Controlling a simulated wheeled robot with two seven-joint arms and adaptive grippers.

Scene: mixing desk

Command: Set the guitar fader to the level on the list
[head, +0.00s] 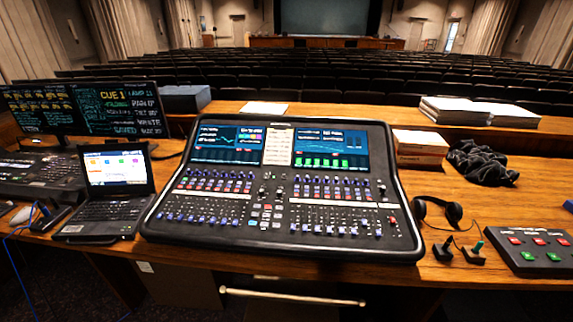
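A large black mixing console (283,186) sits in the middle of the wooden desk. Rows of faders with blue caps run along its lower left (205,219) and lower right (335,229). A pale list (278,146) stands between its two lit screens. The writing on the list and the fader labels are too small to read, so I cannot tell which fader is the guitar one. Neither of my grippers is in view.
An open laptop (116,183) and two monitors (85,108) are left of the console. Headphones (438,210), two small joysticks (459,250), a button box (535,249) and a dark cloth (481,163) are on the right. A drawer handle (292,298) is below the desk edge.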

